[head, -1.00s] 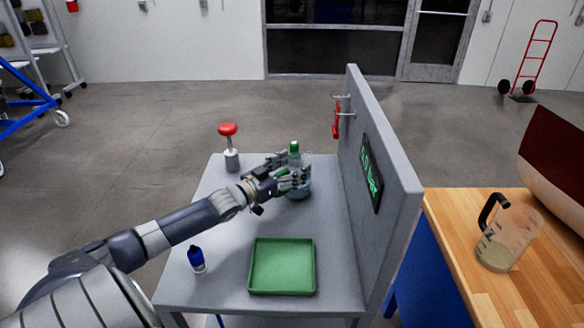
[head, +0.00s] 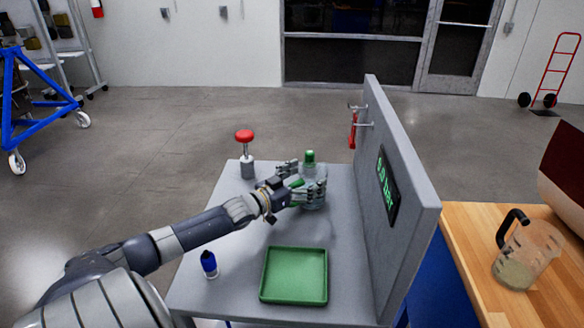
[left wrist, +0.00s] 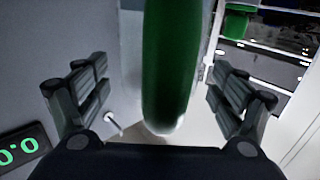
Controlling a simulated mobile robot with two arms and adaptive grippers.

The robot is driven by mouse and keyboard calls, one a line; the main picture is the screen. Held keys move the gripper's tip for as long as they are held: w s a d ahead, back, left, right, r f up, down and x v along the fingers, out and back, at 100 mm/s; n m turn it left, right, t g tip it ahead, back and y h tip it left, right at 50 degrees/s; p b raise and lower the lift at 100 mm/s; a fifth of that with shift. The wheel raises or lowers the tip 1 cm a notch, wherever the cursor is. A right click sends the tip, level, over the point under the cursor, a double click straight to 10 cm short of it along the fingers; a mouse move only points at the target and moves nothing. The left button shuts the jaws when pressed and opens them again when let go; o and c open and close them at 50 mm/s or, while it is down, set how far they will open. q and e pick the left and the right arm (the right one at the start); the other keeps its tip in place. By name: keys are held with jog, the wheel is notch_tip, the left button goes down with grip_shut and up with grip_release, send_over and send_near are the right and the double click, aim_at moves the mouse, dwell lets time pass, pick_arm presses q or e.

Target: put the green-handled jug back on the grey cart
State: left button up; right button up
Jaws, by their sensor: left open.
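The green-handled jug (head: 313,184) stands on the grey cart (head: 232,268), near its back and close to the upright panel. My left gripper (head: 305,187) is at the jug, with its fingers open. In the left wrist view the green handle (left wrist: 172,70) stands between the two spread fingers of the left gripper (left wrist: 165,95), with room on both sides. The gripper hides part of the jug in the head view. My right gripper is in neither view.
A green tray (head: 294,276) and a small blue-capped bottle (head: 209,264) are on the cart's front. A red-topped item (head: 246,154) stands at its back left. The grey panel (head: 408,190) borders the right. A black-handled jug (head: 522,254) stands on a wooden table.

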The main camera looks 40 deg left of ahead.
pick_arm(q)
jog(key=s+a, duration=0.1)
jog(key=s, duration=1)
jog(key=shift+s+p, duration=0.35)
jog(key=shift+p, duration=0.05)
dwell(0.3)
